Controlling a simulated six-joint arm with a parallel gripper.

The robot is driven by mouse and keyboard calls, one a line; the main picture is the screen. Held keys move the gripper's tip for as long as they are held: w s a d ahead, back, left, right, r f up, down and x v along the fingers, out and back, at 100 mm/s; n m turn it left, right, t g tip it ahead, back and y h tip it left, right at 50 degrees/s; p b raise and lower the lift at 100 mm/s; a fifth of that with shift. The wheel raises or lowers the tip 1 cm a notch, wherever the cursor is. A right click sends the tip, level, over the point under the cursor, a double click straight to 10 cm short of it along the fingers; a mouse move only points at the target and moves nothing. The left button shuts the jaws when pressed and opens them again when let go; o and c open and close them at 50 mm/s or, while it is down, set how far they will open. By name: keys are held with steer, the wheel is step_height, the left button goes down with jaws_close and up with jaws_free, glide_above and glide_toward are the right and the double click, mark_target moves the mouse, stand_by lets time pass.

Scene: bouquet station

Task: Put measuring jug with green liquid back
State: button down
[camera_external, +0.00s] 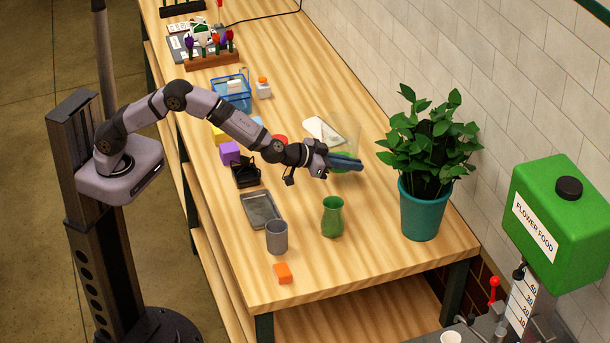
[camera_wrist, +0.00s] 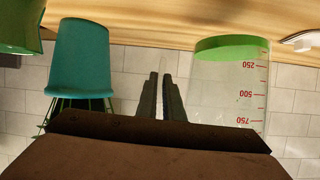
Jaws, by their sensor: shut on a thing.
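The clear measuring jug (camera_external: 350,132) is behind and beside my gripper near the wall side of the table, partly hidden by it. In the wrist view the jug (camera_wrist: 228,85) appears upside down, right of the fingers, with red marks and a shallow layer of green liquid at its base. My gripper (camera_external: 347,162) has its two long fingers nearly together; in the wrist view the fingers (camera_wrist: 164,95) are shut on a thin, pale part beside the jug, seemingly its handle. I cannot tell whether the jug's base touches the table.
A green vase (camera_external: 332,218) and a potted plant in a teal pot (camera_external: 421,212) stand toward the front right. A grey cup (camera_external: 276,237), an orange block (camera_external: 283,273) and a grey tray (camera_external: 261,210) lie at the front left. A white object (camera_external: 321,130) is behind my gripper.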

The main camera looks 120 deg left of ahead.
steer(key=shift+f, duration=2.6)
steer(key=shift+f, duration=0.15)
steer(key=c, duration=1.9)
jaws_free()
steer(key=shift+c, duration=0.2)
steer(key=shift+o, duration=0.2)
steer(key=b+v, duration=0.2)
steer(key=v, duration=1)
steer(key=shift+b, duration=0.4)
